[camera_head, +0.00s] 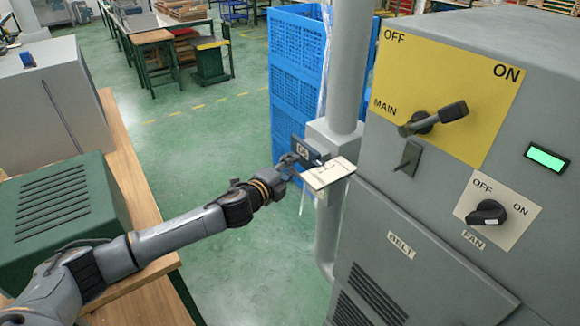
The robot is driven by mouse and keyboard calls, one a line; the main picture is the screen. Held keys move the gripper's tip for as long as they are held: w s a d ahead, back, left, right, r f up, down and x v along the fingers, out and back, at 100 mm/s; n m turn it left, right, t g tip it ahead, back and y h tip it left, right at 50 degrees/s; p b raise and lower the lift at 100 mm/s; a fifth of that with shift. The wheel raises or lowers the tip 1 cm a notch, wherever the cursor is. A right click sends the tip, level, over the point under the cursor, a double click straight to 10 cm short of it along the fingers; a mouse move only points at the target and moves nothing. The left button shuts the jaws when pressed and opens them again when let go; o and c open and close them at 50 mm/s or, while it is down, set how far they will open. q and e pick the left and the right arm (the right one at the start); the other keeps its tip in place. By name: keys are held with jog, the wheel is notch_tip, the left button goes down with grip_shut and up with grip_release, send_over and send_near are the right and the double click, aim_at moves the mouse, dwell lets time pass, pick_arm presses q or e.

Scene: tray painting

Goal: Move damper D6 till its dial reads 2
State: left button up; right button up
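A grey vertical pipe (350,70) carries a grey damper housing (335,138). My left gripper (302,165) reaches in from the left and is at the left edge of the cream plate, by the label. Its fingers are small and overlap dark parts there, so grip and contact are unclear. My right gripper is out of view.
A grey cabinet (430,230) stands close at the right, with a MAIN lever (440,116), a FAN knob (487,212) and a lit green display (546,157). Blue crates (296,60) stand behind the pipe. A green vented box (70,205) is on a wooden bench at left.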

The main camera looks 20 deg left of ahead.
pick_arm(q)
grip_shut()
jog(key=shift+w+d, duration=0.1)
jog(key=shift+w, duration=0.05)
dwell(0.4)
grip_release()
jog(key=shift+w, duration=0.1)
